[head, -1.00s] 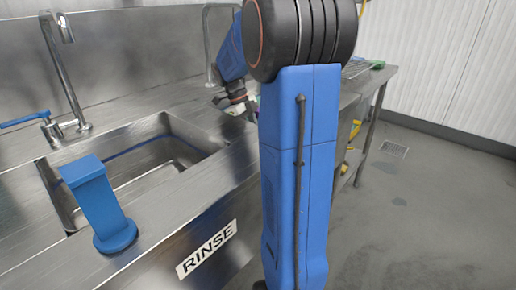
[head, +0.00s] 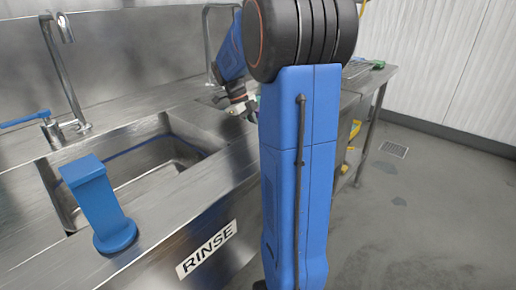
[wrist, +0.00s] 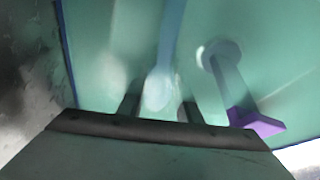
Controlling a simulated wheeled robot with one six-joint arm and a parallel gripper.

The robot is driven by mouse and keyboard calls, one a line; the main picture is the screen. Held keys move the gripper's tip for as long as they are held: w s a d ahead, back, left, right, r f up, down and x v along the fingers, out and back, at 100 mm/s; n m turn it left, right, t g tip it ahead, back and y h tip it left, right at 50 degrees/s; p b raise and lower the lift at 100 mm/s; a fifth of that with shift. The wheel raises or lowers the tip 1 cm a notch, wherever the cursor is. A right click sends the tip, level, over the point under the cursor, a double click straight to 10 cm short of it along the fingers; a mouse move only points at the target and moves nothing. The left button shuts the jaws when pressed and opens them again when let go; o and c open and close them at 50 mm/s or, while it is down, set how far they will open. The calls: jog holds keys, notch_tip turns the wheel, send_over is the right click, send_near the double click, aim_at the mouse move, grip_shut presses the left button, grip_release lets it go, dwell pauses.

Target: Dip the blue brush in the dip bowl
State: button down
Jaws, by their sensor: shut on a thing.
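My gripper (wrist: 161,100) shows in the wrist view with its two dark fingers on either side of a pale blue, blurred, long thing, which looks like the blue brush (wrist: 170,40). It is shut on this thing. In the head view my gripper (head: 240,104) is small, over the far counter beyond the sink, partly behind my own arm. I cannot make out the dip bowl in either view. What the brush's far end touches is hidden.
A teal surface (wrist: 105,40) fills the wrist view, with a purple-ended upright (wrist: 256,122) right of my fingers. In the head view a blue stand (head: 100,205) is by the sink basin (head: 150,160), near a tap (head: 62,75). Green and yellow things lie far right.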

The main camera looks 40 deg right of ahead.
notch_tip(320, 180, up, 22)
jog(key=shift+r, duration=0.25)
dwell(1.8)
dwell(1.6)
